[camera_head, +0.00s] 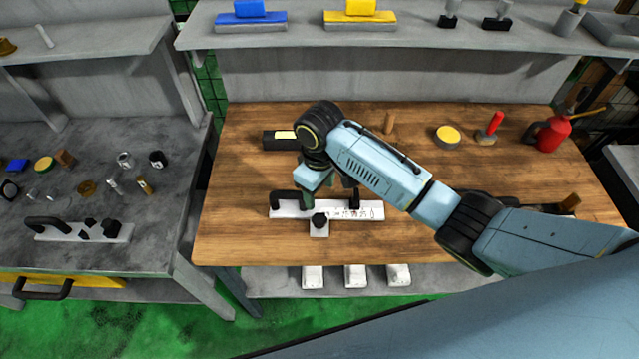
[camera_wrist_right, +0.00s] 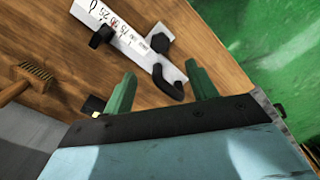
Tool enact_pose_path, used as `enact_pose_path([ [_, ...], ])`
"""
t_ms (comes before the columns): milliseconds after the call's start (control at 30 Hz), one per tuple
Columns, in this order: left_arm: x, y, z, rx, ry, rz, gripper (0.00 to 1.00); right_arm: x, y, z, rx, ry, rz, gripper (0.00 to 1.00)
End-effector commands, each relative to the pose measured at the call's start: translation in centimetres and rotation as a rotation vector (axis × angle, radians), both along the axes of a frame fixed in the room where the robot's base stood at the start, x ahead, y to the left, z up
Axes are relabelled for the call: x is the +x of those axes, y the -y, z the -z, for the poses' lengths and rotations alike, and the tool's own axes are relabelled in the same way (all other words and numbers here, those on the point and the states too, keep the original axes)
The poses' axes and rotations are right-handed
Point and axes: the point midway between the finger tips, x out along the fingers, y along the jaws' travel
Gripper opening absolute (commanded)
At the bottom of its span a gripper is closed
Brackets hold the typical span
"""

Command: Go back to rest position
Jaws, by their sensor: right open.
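My right gripper (camera_head: 330,198) reaches over the wooden table from the right. A white T-shaped plate (camera_head: 372,211) with a black handle, a black knob and printed marks lies on the table just below the gripper. The plate also shows in the right wrist view (camera_wrist_right: 122,30), apart from the fingers, with the handle in front of them. My left gripper is not in view.
A grey shelf (camera_head: 420,40) spans the back. A grey bench (camera_head: 160,235) with a similar plate (camera_head: 70,232) is left.

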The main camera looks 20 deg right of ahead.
Motion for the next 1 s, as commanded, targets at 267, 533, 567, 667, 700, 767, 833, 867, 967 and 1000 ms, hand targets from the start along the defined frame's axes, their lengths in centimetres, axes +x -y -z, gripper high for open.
enact_pose_path([
  [267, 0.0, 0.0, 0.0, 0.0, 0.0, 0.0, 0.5, 0.0, 0.0, -1.5, 0.0, 0.0, 0.001, 0.57],
  [533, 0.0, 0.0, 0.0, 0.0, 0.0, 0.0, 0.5, 0.0, 0.0, -1.4, 0.0, 0.0, 0.001, 0.57],
  [567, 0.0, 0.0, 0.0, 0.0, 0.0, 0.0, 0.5, 0.0, 0.0, -1.4, 0.0, 0.0, 0.001, 0.57],
  [667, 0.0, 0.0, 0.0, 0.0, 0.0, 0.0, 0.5, 0.0, 0.0, -1.4, 0.0, 0.0, 0.0, 0.57],
  [700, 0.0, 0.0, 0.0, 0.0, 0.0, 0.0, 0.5, 0.0, 0.0, -1.4, 0.0, 0.0, 0.0, 0.57],
  [767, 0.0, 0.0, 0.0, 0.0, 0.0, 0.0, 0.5, -0.2, -0.1, -1.3, 0.004, 0.0, 0.0, 0.57],
  [833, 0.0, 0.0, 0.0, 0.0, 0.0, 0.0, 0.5, -0.9, -0.3, -0.9, 0.015, 0.002, 0.001, 0.57],
  [867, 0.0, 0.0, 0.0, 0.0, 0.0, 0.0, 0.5, -1.4, -0.6, -0.7, 0.025, 0.005, 0.002, 0.57],
  [967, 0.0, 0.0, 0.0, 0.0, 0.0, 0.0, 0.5, -3.7, -1.3, 0.3, 0.07, 0.022, 0.017, 0.57],
  [1000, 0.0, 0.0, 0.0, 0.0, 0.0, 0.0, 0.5, -4.9, -1.5, 0.7, 0.092, 0.034, 0.028, 0.57],
])
